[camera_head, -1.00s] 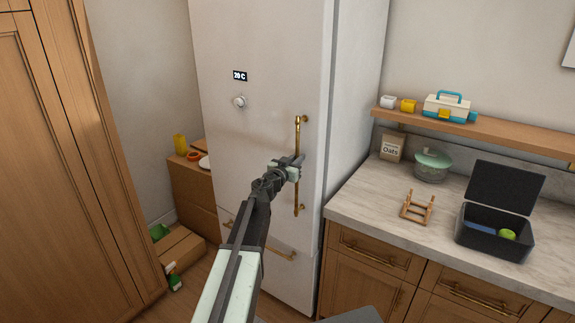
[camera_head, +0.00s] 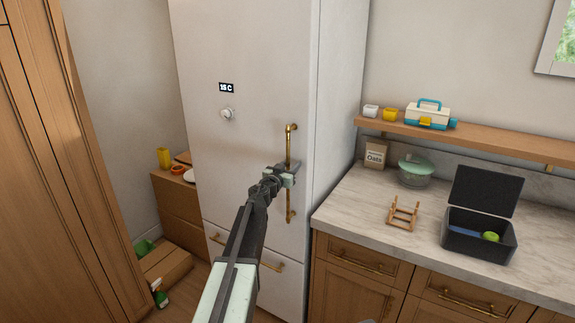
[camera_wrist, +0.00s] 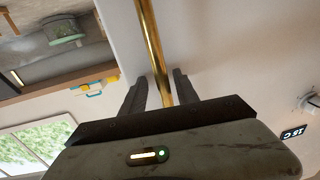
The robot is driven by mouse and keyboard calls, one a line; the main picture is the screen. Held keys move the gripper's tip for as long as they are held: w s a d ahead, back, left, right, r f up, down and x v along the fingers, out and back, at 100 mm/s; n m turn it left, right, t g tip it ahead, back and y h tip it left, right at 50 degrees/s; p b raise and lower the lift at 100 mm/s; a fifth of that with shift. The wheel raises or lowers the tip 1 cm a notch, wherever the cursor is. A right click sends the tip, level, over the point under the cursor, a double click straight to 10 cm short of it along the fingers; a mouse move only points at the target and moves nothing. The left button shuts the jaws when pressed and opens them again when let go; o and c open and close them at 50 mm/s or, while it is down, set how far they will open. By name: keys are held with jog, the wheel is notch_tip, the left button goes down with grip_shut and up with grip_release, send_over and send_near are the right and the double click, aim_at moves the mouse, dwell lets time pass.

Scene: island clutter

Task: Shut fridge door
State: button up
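The white fridge door (camera_head: 240,150) stands upright and looks flush with the fridge body. I see no clear gap along its right edge. Its vertical brass handle (camera_head: 289,150) is near that edge and also shows in the wrist view (camera_wrist: 154,45). My gripper (camera_head: 283,174) is at the middle of the handle. In the wrist view, my two dark fingers (camera_wrist: 160,88) stand on either side of the handle, apart, with some space showing beside the bar. Part of the handle is hidden behind my gripper.
A marble counter (camera_head: 345,210) to the right holds a wooden rack (camera_head: 403,214), an open black box (camera_head: 478,235) and a green-lidded pot (camera_head: 415,170). A shelf (camera_head: 480,138) hangs above. A wooden cabinet (camera_head: 50,150) stands left. A cardboard box (camera_head: 165,268) is on the floor.

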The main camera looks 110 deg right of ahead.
jog(key=shift+w+r, duration=0.1)
jog(key=shift+w, duration=0.2)
jog(key=v, duration=0.7)
jog(key=shift+w+a, duration=0.2)
jog(key=shift+a, duration=0.15)
jog(key=shift+w, duration=0.1)
